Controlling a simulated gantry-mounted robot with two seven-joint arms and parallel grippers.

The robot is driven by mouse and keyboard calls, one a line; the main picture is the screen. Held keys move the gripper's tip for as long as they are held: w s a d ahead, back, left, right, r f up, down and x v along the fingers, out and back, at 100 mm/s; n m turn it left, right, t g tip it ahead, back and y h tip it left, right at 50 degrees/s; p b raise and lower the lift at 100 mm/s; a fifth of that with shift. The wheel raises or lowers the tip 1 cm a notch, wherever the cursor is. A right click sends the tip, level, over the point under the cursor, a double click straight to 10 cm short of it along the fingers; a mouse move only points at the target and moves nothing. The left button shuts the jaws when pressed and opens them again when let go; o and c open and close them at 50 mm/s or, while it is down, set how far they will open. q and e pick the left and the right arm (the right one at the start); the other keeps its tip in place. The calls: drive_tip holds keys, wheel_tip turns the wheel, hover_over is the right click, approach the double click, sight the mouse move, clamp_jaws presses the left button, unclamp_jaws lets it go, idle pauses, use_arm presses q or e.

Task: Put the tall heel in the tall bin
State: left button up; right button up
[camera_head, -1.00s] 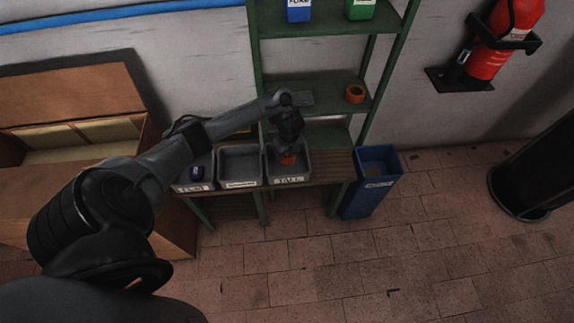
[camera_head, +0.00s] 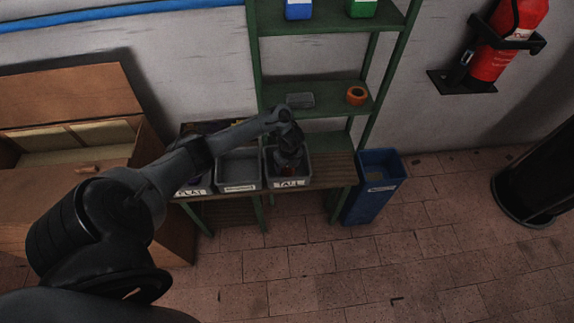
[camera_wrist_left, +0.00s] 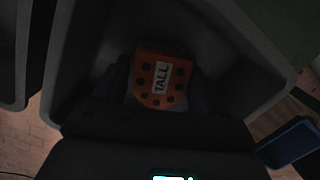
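The tall heel (camera_wrist_left: 162,80) is an orange block with dark holes and a white TALL label. In the left wrist view it sits between the dark fingers of my left gripper (camera_wrist_left: 162,92), which flank it closely on both sides. The tall bin (camera_head: 291,184) is a grey open tray with a TALL label, the rightmost of three on the bench. My left gripper (camera_head: 292,166) reaches down inside this bin with the heel. In the head view the gripper mostly hides the heel. My right gripper is out of view.
The middle bin (camera_head: 239,188) looks empty; the FLAT bin (camera_head: 196,191) is partly covered by my arm. A blue waste bin (camera_head: 374,200) stands right of the bench. The green shelf (camera_head: 325,96) rises behind, holding an orange roll (camera_head: 356,96).

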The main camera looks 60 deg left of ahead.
use_arm(q)
drive_tip(key=shift+o, duration=1.2)
drive_tip(key=shift+r, duration=0.15)
